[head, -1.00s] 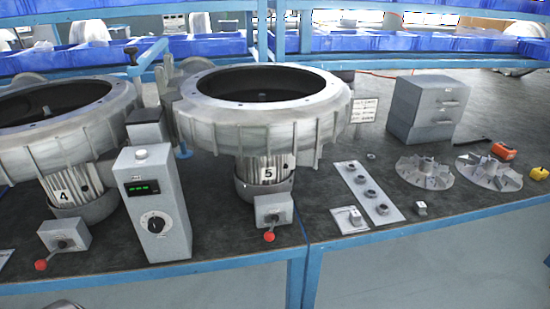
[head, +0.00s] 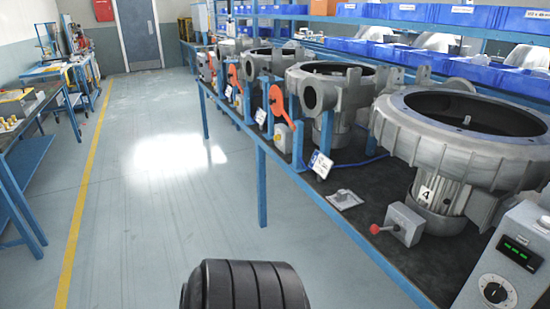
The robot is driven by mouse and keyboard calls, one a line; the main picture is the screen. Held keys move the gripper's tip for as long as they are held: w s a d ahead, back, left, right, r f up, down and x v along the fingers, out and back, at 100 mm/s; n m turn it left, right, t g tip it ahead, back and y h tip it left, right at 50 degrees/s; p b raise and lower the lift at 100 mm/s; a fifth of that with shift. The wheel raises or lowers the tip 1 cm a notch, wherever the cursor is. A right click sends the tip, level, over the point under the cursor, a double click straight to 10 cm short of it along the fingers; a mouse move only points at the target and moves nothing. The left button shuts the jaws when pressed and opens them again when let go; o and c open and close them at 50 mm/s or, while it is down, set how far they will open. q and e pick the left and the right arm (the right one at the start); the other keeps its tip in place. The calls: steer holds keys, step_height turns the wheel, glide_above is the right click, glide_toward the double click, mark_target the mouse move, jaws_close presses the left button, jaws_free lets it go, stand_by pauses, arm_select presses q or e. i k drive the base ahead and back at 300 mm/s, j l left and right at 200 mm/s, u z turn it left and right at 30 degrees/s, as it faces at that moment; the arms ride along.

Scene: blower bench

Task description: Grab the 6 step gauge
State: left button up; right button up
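I cannot make out the 6 step gauge in the head view. A small light plate with something on it (head: 342,199) lies on the blower bench (head: 374,242), too small to identify. Neither of my grippers is in view. A black ribbed rounded part (head: 245,287), perhaps of my own arm, shows at the bottom edge.
Several grey blowers line the bench on the right; the nearest is marked 4 (head: 462,150). A grey control box with a green display (head: 512,262) stands at the bottom right. A side bench with small yellow items (head: 12,122) is at the left. The floor (head: 150,190) between is clear.

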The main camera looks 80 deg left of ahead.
mark_target(341, 196)
steer(key=j+u, duration=0.1)
steer(key=u, duration=1.8)
